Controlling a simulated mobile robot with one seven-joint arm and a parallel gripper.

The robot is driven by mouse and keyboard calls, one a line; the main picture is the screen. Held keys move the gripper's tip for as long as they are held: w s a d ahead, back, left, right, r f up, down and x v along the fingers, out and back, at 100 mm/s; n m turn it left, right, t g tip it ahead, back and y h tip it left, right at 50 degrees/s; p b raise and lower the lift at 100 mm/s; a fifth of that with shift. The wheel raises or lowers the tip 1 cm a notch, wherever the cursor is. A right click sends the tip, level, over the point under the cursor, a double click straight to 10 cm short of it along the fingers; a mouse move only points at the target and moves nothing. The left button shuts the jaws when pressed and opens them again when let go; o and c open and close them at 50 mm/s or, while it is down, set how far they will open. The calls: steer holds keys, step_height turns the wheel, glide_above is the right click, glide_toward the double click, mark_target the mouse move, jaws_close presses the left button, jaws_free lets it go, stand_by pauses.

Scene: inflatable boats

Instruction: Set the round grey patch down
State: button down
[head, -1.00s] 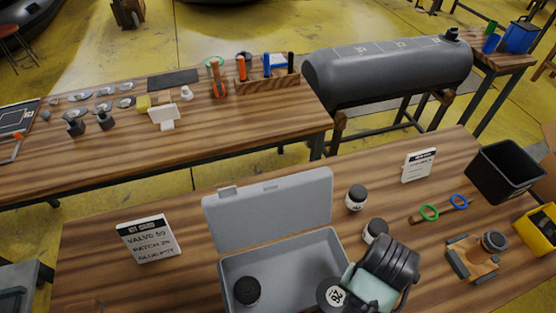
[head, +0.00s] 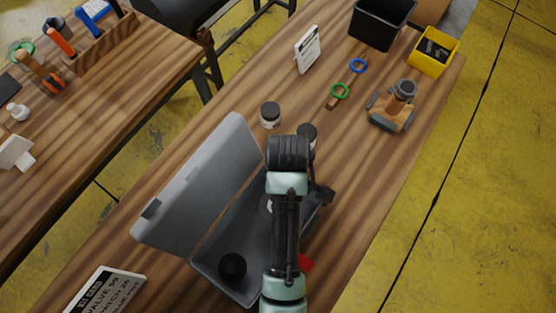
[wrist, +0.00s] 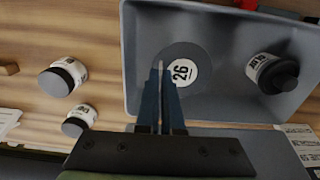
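The round grey patch (wrist: 205,55) bears a white label reading 26 and lies face-up within the grey box (wrist: 228,107) in the wrist view. In the head view the patch (head: 265,208) is partly hidden by my arm. My gripper (wrist: 165,75) is over the patch's left part, its two blue fingers close together. Whether they pinch the patch or only stand in front of it cannot be told. In the head view my arm hides the gripper.
The box lid (head: 200,185) stands open. Two dark-lidded jars (head: 270,115) are beyond the box. A label card (head: 105,290) stands at the lower left. Something red (head: 305,263) is beside the box.

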steer(key=shift+f, duration=3.55)
steer(key=shift+f, duration=0.15)
steer(key=c, duration=1.1)
jaws_free()
steer(key=shift+o, duration=0.2)
